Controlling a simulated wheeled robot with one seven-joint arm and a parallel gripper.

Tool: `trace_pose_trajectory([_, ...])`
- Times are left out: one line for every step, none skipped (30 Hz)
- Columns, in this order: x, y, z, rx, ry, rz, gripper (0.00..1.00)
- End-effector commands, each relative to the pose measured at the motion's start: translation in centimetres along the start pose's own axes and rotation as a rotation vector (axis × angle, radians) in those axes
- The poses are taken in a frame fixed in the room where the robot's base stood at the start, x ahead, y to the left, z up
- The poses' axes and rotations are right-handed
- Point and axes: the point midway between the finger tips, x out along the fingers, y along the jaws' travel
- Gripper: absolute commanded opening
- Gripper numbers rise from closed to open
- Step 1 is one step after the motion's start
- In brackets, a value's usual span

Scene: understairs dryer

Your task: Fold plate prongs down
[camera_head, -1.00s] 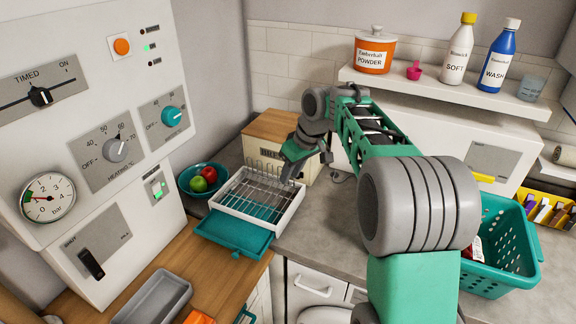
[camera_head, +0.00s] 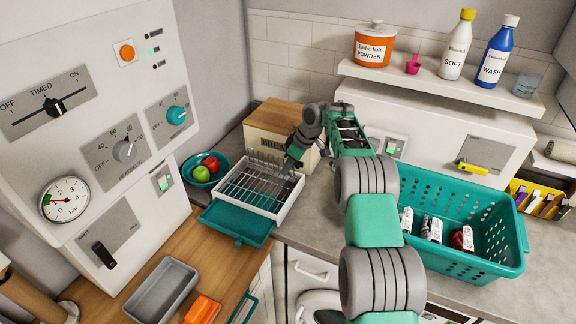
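The dish rack (camera_head: 250,192) is a white frame with metal wires, standing on the counter in front of the wooden bread bin. Its row of plate prongs (camera_head: 264,163) stands upright along the back side. A teal drip tray (camera_head: 236,222) sticks out at the rack's front. My gripper (camera_head: 289,167) is at the rack's right back corner, close to the right end of the prongs. It is small in view and partly hidden by my arm, so I cannot tell whether its fingers are open or touch the prongs.
A teal bowl with apples (camera_head: 205,170) stands left of the rack, the bread bin (camera_head: 275,125) behind it. A teal basket of packets (camera_head: 455,222) is at right. A grey tray (camera_head: 162,290) and an orange item (camera_head: 202,310) lie in front. A shelf (camera_head: 440,88) holds bottles.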

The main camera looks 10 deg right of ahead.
Motion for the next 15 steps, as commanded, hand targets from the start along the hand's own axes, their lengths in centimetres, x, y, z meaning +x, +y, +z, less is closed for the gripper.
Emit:
trace_pose_trajectory([0.15,0.00,-0.01,0.000,0.000,0.000,0.27])
trace_pose_trajectory([0.20,0.00,0.00,0.000,0.000,0.000,0.27])
trace_pose_trajectory([0.22,0.00,0.00,0.000,0.000,0.000,0.27])
trace_pose_trajectory([0.22,0.00,0.00,0.000,0.000,0.000,0.27])
trace_pose_trajectory([0.22,0.00,0.00,0.000,0.000,0.000,0.27])
trace_pose_trajectory([0.22,0.00,0.00,0.000,0.000,0.000,0.27])
trace_pose_trajectory([0.22,-0.01,0.00,0.000,0.000,0.000,0.27])
trace_pose_trajectory([0.22,-0.01,0.00,0.001,0.000,0.000,0.24])
trace_pose_trajectory([0.21,-0.01,-0.01,0.001,0.000,0.000,0.21])
trace_pose_trajectory([0.21,-0.01,-0.01,0.001,0.000,0.000,0.19])
trace_pose_trajectory([0.20,-0.02,-0.01,0.001,0.000,0.000,0.16])
trace_pose_trajectory([0.20,-0.02,-0.01,0.001,0.000,0.000,0.13])
trace_pose_trajectory([0.20,-0.01,-0.01,0.001,0.000,0.000,0.11])
trace_pose_trajectory([0.19,-0.01,-0.01,0.001,0.000,0.000,0.08])
trace_pose_trajectory([0.19,-0.01,0.00,0.001,0.000,0.000,0.05])
